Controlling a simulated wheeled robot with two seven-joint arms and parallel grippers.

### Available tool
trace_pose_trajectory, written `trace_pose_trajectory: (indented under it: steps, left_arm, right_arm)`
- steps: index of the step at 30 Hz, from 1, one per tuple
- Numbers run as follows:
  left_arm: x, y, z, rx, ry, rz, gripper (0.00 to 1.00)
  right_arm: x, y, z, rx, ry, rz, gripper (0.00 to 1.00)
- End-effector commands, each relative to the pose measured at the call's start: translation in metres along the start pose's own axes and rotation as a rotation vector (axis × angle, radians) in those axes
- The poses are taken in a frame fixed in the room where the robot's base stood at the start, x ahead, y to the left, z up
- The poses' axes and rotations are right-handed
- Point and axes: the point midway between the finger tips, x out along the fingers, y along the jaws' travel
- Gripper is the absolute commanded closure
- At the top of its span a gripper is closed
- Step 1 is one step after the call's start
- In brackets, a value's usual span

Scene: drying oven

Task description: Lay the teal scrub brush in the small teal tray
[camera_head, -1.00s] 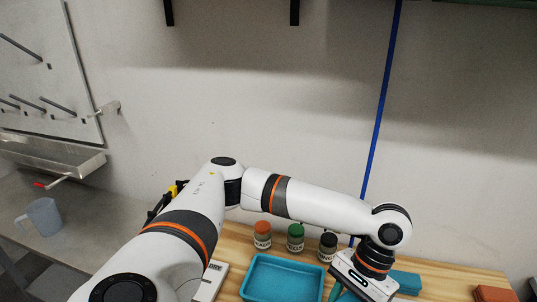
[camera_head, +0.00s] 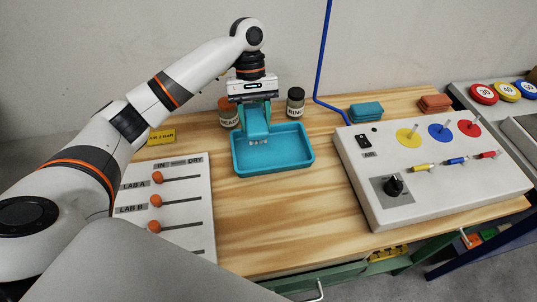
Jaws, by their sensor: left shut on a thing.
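The small teal tray (camera_head: 297,165) is on the wooden table, left of the middle in the head view. My left gripper (camera_head: 253,102) points down over the tray's back left part. It is shut on the teal scrub brush (camera_head: 256,120), which hangs steeply below the fingers into the tray's outline. Small pale bits show at the brush's lower end. I cannot tell whether the brush touches the tray floor. The gripper and brush hide part of the tray's back rim. My right gripper is not in view.
An orange-lidded jar (camera_head: 228,118) and a dark-lidded jar (camera_head: 296,102) stand behind the tray. A slider panel (camera_head: 180,215) lies left, a white control box (camera_head: 440,185) right. Bare wood lies in front of the tray.

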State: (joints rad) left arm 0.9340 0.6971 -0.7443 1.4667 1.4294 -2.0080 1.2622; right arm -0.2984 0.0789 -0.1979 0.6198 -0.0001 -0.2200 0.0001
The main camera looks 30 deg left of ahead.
Motion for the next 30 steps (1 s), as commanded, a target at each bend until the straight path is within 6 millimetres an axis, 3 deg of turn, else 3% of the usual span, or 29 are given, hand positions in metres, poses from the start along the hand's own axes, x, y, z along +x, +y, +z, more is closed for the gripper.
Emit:
trace_pose_trajectory:
  steps: [19,30]
  left_arm:
    - [0.085,0.001,0.038,-0.014,-0.001,-0.005,0.76]
    - [0.092,0.001,0.041,-0.012,-0.003,-0.006,0.76]
  right_arm:
    - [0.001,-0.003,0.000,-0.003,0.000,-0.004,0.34]
    - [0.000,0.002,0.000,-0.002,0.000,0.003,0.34]
